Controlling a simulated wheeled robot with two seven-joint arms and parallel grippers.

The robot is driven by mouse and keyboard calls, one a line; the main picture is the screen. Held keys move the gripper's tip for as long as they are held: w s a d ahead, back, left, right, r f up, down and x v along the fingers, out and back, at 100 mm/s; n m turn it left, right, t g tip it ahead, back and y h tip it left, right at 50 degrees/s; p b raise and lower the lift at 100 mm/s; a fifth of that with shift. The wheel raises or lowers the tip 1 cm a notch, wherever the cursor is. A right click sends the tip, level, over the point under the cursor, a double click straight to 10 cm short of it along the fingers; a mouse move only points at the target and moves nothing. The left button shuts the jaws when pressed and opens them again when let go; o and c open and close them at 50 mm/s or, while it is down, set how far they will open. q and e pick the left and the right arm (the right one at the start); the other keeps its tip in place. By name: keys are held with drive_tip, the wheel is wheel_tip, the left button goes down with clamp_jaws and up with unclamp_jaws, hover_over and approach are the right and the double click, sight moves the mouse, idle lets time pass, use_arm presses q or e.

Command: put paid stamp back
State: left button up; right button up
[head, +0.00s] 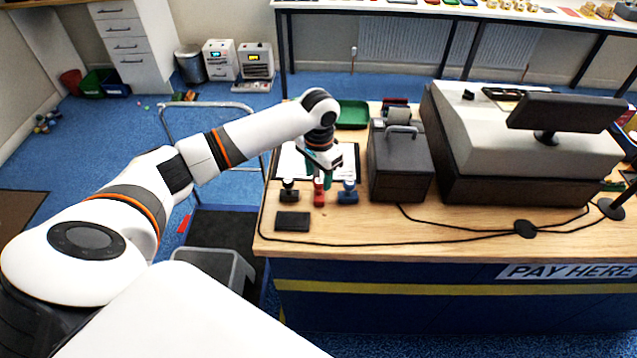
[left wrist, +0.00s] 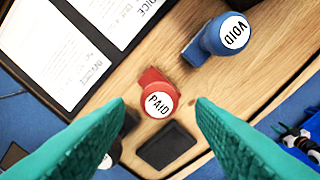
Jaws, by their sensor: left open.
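The red PAID stamp (head: 319,196) stands upright on the counter, between a black stamp (head: 289,191) and the blue VOID stamp (head: 348,193). My left gripper (head: 320,181) is open with its teal fingers pointing down over the red stamp. In the left wrist view the PAID stamp's white label (left wrist: 159,101) shows in the gap between the two fingertips (left wrist: 160,104). The blue VOID stamp (left wrist: 215,40) is beyond the right finger. The black stamp is mostly hidden behind the left finger there. A dark ink pad (head: 292,221) lies in front of the stamps. My right gripper is not in view.
A clipboard with papers (head: 345,160) lies behind the stamps. A dark grey box with a handle (head: 400,175) stands close to their right, beside the cash register (head: 500,150). A black cable crosses the counter's front. A green tray (head: 352,114) is at the back.

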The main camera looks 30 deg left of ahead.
sight(319, 182)
use_arm(q)
wheel_tip(319, 182, up, 9)
drive_tip(key=b, duration=0.1)
drive_tip(key=shift+f, duration=0.15)
drive_tip(key=shift+f, duration=0.1)
idle(0.3)
